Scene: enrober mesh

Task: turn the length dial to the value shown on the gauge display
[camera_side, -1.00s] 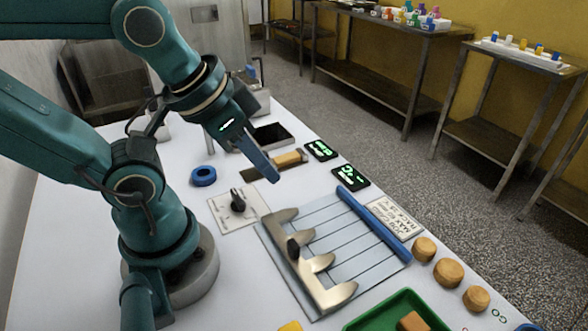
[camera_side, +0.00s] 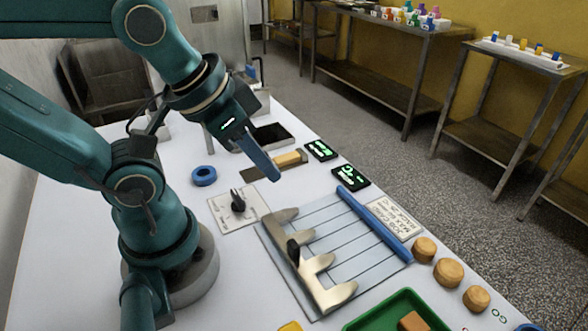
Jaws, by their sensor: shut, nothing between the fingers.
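A black dial knob (camera_side: 238,203) sits on a pale square plate (camera_side: 223,214) on the white table; its printed marks are too small to read. Two small black displays with green characters stand to the right, the farther display (camera_side: 321,150) and the nearer display (camera_side: 351,177); I cannot read their values surely, nor tell which is the gauge. My gripper (camera_side: 277,178) is shut and empty. Its blue fingers point down to the right, above the table, apart from the dial and up and right of it in the picture.
A wire frame with a metal comb (camera_side: 313,284) and a blue bar (camera_side: 374,223) lies right of the dial. A blue ring (camera_side: 203,176), a wooden-handled scraper (camera_side: 287,159), a green tray (camera_side: 361,322) and wooden discs (camera_side: 448,272) lie around.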

